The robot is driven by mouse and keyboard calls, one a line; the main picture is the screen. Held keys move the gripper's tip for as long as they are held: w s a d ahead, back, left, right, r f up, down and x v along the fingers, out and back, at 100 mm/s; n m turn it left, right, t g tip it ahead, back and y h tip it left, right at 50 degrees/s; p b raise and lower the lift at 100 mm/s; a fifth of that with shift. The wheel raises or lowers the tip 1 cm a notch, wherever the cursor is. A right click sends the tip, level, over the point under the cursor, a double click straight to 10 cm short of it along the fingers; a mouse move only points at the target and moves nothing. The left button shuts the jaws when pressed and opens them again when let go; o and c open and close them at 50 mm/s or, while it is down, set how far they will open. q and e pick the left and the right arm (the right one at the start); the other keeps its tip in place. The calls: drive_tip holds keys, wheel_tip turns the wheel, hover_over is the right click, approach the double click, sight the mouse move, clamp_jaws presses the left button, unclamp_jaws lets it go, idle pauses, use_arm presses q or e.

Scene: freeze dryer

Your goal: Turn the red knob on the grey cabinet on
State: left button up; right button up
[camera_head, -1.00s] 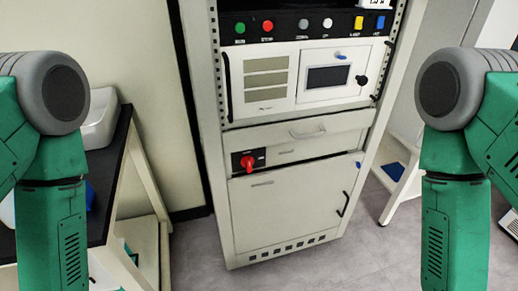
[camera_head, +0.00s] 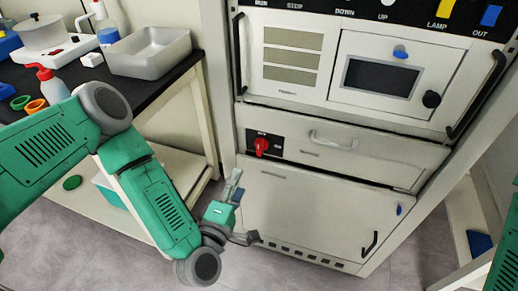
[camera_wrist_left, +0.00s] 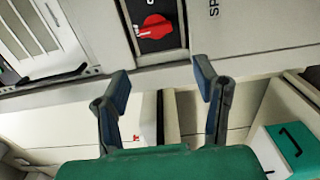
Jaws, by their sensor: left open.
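The red knob (camera_head: 262,146) sits on a black plate at the left of a narrow panel on the grey cabinet (camera_head: 310,215). In the left wrist view the red knob (camera_wrist_left: 155,27) shows near the top, beyond the fingertips, its handle lying roughly sideways in that picture. My left gripper (camera_head: 240,208) is open and empty, below and a little left of the knob, in front of the lower cabinet door. In the left wrist view my left gripper (camera_wrist_left: 162,82) shows two spread fingers, apart from the knob. My right gripper is out of view.
A black-topped bench (camera_head: 150,95) with a metal tray (camera_head: 150,66) and bottles stands on the left. A drawer handle (camera_head: 333,140) is right of the knob, and a black door handle (camera_head: 370,244) sits lower right. Floor shows in front of the cabinet.

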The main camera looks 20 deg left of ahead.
use_arm(q)
drive_tip(key=b, duration=0.2)
approach(263, 147)
drive_tip(key=w, duration=0.7)
drive_tip(key=w+a+b, duration=0.1)
drive_tip(key=w, duration=0.1)
drive_tip(key=shift+w+a+f, duration=0.15)
drive_tip(key=shift+f, duration=0.05)
drive_tip(key=shift+w+d, duration=0.1)
drive_tip(key=shift+d, duration=0.2)
drive_tip(key=shift+d+r, duration=0.1)
drive_tip(key=shift+d, duration=0.35)
drive_tip(key=shift+c, duration=1.2)
drive_tip(key=shift+a, duration=0.1)
drive_tip(key=c, duration=0.6)
drive_tip(key=shift+a, duration=0.45)
drive_tip(key=shift+c, duration=0.2)
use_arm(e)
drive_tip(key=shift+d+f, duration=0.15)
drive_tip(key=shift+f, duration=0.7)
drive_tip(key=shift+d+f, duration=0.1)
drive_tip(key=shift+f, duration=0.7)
